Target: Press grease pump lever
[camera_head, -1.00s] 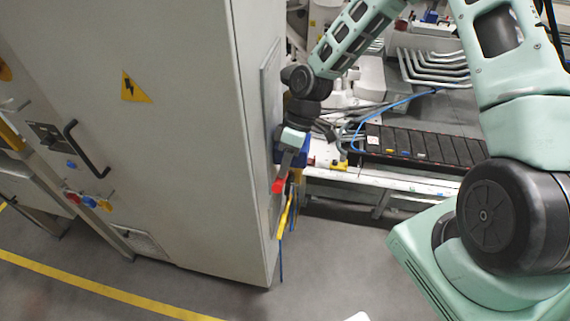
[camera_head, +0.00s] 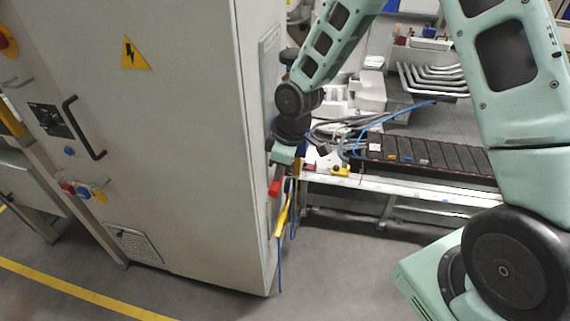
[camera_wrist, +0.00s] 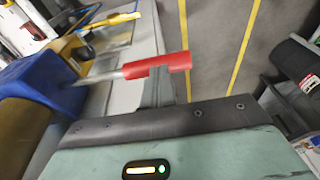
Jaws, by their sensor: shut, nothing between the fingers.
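The lever of the grease pump has a red handle (camera_wrist: 160,65) on a bare metal rod, running level to a blue pump body (camera_wrist: 45,75) at the left of the wrist view. In the head view the red handle (camera_head: 275,187) shows at the cabinet's right edge, just below my gripper (camera_head: 281,172). My gripper (camera_wrist: 158,80) is shut and empty. Its grey fingers reach up to the handle in the wrist view, and the handle covers their tips. I cannot tell if they touch. In the head view the pump body is mostly hidden.
A tall grey cabinet (camera_head: 170,190) stands close on the left. Yellow and blue hoses or tools (camera_head: 282,218) hang below the handle. A white-edged bench (camera_head: 400,183) with a dark rack (camera_head: 430,155) is behind. The floor in front is clear.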

